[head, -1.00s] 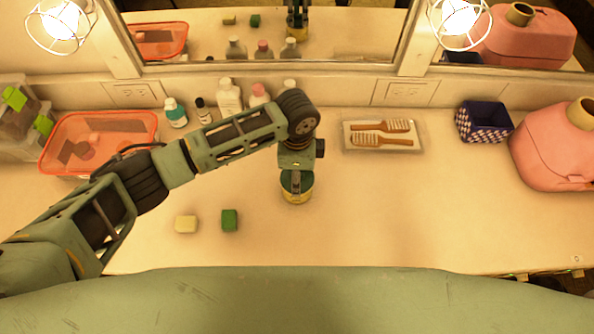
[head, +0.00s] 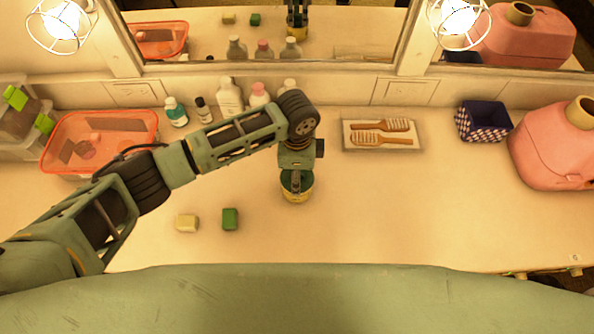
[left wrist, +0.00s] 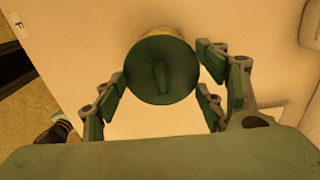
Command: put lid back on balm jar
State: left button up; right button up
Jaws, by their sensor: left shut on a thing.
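The balm jar (head: 297,198) is yellowish and stands upright on the counter near the middle of the head view. The round dark green lid (left wrist: 160,55) has a raised bar on top and fills the upper middle of the left wrist view. A strip of the yellow jar (left wrist: 158,36) shows behind its far edge. My left gripper (head: 296,181) points down over the jar and is shut on the lid, with fingers on both sides of it. The lid is at the jar's mouth; I cannot tell whether it is fully seated. My right gripper is in neither view.
A yellow block (head: 187,223) and a green block (head: 230,219) lie left of the jar. Several bottles (head: 230,95) stand along the mirror wall. A tray with brushes (head: 382,135) lies behind, to the right. The counter right of the jar is clear.

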pick_arm(q)
jog(key=shift+p, duration=0.35)
dwell(0.3)
dwell(0.4)
jog(key=o, duration=0.8)
jog(key=shift+o, duration=0.6)
jog(key=shift+o, duration=1.3)
jog(key=shift+r+p, duration=3.5)
jog(key=shift+p, duration=0.2)
